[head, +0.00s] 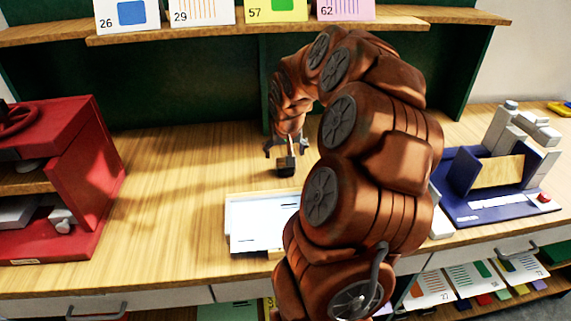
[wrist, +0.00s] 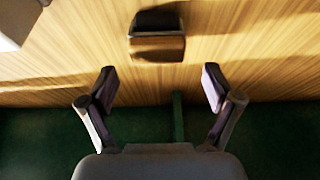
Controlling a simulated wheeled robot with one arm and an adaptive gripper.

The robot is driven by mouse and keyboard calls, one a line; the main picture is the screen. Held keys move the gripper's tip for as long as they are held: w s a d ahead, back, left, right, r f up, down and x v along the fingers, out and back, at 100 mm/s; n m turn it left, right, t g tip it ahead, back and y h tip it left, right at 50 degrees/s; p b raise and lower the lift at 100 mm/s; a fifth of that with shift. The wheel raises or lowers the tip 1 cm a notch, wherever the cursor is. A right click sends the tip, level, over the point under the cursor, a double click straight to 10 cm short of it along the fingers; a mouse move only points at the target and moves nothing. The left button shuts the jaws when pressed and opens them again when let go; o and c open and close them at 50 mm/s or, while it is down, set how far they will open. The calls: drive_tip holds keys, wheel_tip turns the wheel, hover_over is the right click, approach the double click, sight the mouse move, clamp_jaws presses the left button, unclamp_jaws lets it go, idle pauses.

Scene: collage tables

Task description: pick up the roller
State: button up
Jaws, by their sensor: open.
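A small dark block-like thing, which looks like the roller (head: 286,167), is on the wooden table near the middle of the head view. In the wrist view the roller (wrist: 157,36) shows as a black top and a brownish lower face, at top centre. My gripper (head: 286,148) is open, with its fingers spread above the table close to the roller. In the wrist view my gripper (wrist: 161,86) has nothing between its fingers, and the roller lies beyond the fingertips, apart from them. Whether the roller has a handle is not clear.
A white tray (head: 250,240) lies in front of the roller, partly hidden by my arm. A red press (head: 85,170) stands at left and a blue-based device (head: 470,205) at right. A green back panel (head: 215,95) and card shelf (head: 400,22) stand behind. The table left of the roller is clear.

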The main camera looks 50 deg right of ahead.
drive_tip(key=shift+s+p+x, duration=0.15)
drive_tip(key=shift+p+x, duration=0.45)
drive_tip(key=shift+x, duration=1)
drive_tip(key=shift+s+p+x, duration=0.1)
drive_tip(key=shift+p+x, duration=0.5)
drive_tip(key=shift+x, duration=0.95)
drive_tip(key=c, duration=1.2)
drive_tip(key=shift+o, duration=0.2)
